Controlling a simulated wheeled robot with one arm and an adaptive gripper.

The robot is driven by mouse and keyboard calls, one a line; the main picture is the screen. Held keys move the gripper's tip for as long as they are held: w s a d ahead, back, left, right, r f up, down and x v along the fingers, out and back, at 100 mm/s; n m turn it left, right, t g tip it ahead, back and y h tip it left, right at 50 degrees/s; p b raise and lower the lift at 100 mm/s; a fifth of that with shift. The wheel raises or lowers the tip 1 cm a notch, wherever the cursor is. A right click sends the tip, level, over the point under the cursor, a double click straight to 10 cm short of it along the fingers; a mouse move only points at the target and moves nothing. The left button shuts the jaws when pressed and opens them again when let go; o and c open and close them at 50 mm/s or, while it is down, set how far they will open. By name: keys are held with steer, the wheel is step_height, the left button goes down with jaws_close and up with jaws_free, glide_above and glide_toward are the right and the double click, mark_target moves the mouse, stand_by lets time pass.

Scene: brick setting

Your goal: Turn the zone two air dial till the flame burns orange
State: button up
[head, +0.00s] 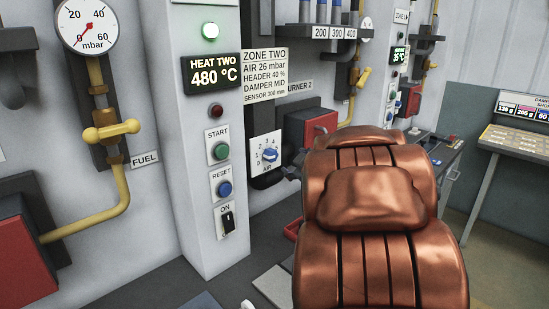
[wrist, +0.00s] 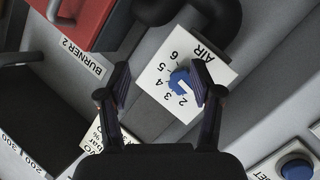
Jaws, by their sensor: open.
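The zone two air dial (head: 270,155) is a blue knob on a white plate with numbers around it and AIR beneath, on a dark upright in the head view. In the wrist view the dial (wrist: 180,79) lies between the open fingers of my gripper (wrist: 163,84), nearer the right finger. The fingers look apart from the knob, but I cannot tell how far they stand from it. The knob has a white mark; its exact setting is unclear. No flame shows in either view. My copper arm hides part of the area right of the dial.
A HEAT TWO display (head: 212,70) reads 480 °C under a lit lamp (head: 210,30). START (head: 221,151) and RESET (head: 225,189) buttons sit left of the dial. A zone two notice (head: 264,75) hangs above it. A red burner box (head: 320,122) stands to its right.

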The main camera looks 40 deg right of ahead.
mark_target(273, 155)
steer(key=w+a+n+t+y, duration=0.1)
steer(key=y, duration=0.1)
steer(key=w+a+n+t+y, duration=0.1)
steer(key=w+n+y, duration=0.1)
steer(key=y, duration=0.1)
steer(key=w+a+n+t+y+p, duration=0.1)
steer(key=n+y, duration=0.1)
steer(key=shift+w+r, duration=0.3)
steer(key=shift+w, duration=0.05)
steer(key=shift+w+a+f, duration=0.1)
steer(key=shift+w, duration=0.6)
steer(key=c, duration=1.1)
steer(key=shift+c, duration=0.2)
steer(key=shift+r+m+p, duration=0.2)
steer(key=shift+m+p, duration=0.1)
steer(key=shift+p, duration=0.4)
